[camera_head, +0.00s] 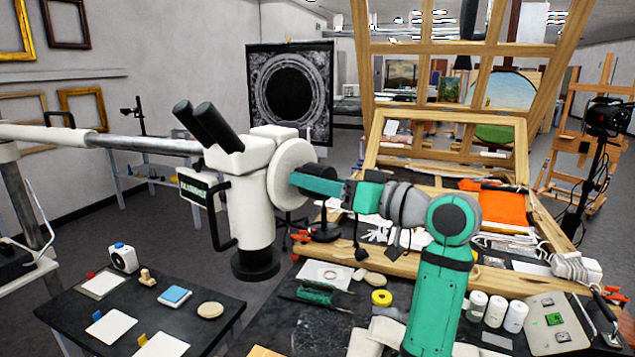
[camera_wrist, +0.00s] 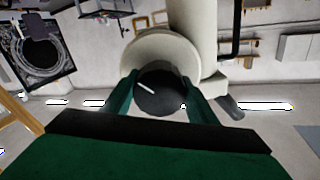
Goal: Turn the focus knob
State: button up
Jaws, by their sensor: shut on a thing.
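A white stereo microscope (camera_head: 250,190) with black eyepieces hangs from a horizontal boom arm (camera_head: 130,141). On its right side is a round white housing with the black focus knob (camera_head: 318,180), partly hidden behind my gripper in the head view. In the wrist view the focus knob (camera_wrist: 160,94) is a dark disc with a white line mark slanting across its face. My gripper (camera_head: 302,182) reaches it from the right, and its green fingers (camera_wrist: 158,98) stand on either side of the knob, shut on it.
A dark side table (camera_head: 60,312) with small blocks and cards stands below left. A cluttered workbench (camera_head: 270,327) with a yellow tape roll (camera_head: 382,298) and white jars (camera_head: 496,311) lies under my arm. A wooden easel frame (camera_head: 450,127) rises behind.

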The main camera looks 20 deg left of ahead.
jog(key=o, duration=1.1)
jog(key=shift+c, duration=0.2)
jog(key=shift+d, duration=0.15)
jog(key=v, duration=1)
jog(key=shift+d, duration=0.35)
jog(key=shift+s, duration=0.1)
